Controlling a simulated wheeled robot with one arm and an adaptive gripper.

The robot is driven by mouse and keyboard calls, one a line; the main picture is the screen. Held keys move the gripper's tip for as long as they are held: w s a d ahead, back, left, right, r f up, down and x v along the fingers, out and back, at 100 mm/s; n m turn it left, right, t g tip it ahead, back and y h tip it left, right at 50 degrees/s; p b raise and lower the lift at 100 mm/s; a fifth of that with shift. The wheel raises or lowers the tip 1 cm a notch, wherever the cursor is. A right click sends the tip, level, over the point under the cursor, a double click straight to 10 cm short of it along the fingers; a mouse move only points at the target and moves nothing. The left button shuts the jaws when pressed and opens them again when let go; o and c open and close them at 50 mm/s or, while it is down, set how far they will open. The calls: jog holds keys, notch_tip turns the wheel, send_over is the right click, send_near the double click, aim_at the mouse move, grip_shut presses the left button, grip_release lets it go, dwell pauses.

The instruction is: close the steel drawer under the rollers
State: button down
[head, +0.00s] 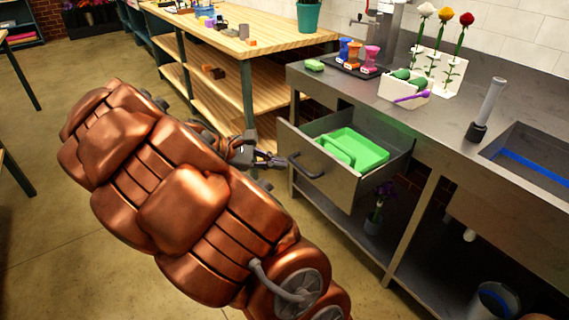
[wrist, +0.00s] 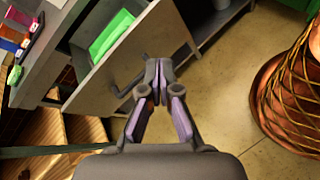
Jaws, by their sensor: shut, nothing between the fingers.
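The steel drawer (head: 334,178) under the counter stands pulled out in the head view, with a green tray (head: 357,150) inside it. A bar handle (head: 307,166) sits on its front. The drawer front also shows in the wrist view (wrist: 120,70), with its handle (wrist: 130,78) just left of my fingertips. My gripper (head: 275,161) is shut and empty, close in front of the handle in the head view. In the wrist view my gripper (wrist: 158,66) has its fingertips together. I cannot tell whether it touches the handle.
A wooden workbench (head: 285,45) stands behind my arm. A potted plant (head: 378,207) sits below the drawer. Floor in front is clear.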

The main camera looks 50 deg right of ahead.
jog(key=w+d+f+n+h+b, duration=0.4)
jog(key=w+d+f, duration=0.1)
jog(key=w+f, duration=0.25)
jog(key=n+t+h+b, duration=0.2)
jog(key=n+h+b, duration=0.15)
jog(key=n, duration=0.25)
send_near(291, 152)
jog(key=shift+y, duration=0.25)
jog(key=x, duration=0.2)
jog(key=b+x, duration=0.1)
jog(key=x, duration=0.4)
jog(key=shift+r, duration=0.35)
jog(key=shift+d, duration=0.1)
